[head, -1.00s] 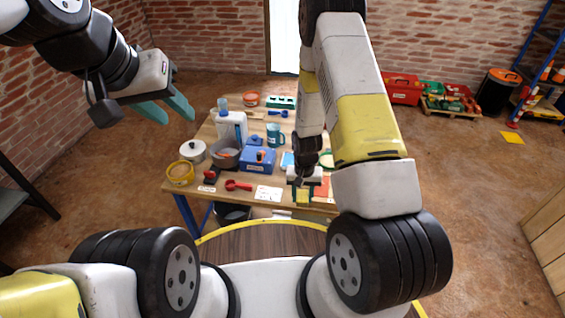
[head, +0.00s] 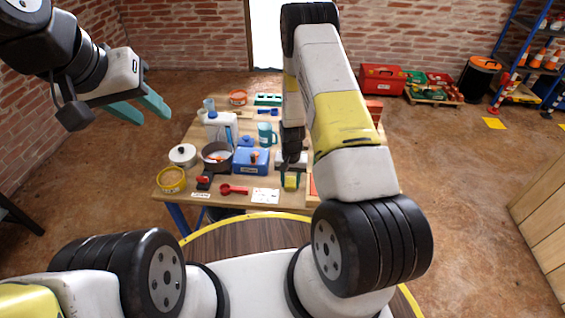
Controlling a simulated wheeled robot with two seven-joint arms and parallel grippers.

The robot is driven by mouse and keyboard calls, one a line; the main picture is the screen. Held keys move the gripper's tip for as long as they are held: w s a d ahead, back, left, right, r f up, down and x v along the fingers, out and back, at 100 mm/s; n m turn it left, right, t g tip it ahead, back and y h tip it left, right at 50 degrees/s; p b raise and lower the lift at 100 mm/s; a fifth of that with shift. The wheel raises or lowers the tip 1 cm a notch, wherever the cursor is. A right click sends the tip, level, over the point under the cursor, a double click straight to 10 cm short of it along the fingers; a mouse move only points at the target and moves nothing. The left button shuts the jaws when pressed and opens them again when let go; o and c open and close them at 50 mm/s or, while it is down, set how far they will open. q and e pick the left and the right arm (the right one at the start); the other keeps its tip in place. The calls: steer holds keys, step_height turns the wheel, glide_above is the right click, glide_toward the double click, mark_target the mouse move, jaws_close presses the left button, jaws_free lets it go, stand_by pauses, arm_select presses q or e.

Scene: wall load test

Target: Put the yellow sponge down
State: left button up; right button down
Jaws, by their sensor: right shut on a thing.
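The yellow sponge (head: 290,182) is a small yellow block near the front edge of the wooden table (head: 226,198). My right gripper (head: 291,175) points down over the table and is shut on the sponge. I cannot tell whether the sponge touches the tabletop. My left gripper (head: 140,108) is open and empty, in the air to the left of the table.
A white card (head: 265,196), a red scoop (head: 233,189), a blue box (head: 251,161), a dark pot (head: 217,156) and a yellow tub (head: 172,180) stand left of my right gripper. My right arm hides the table's right part.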

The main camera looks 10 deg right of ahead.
mark_target(290, 185)
steer(key=shift+w, duration=0.6)
steer(key=shift+f, duration=1.8)
steer(key=shift+f, duration=0.15)
steer(key=c, duration=0.9)
jaws_free()
steer(key=shift+o, duration=0.2)
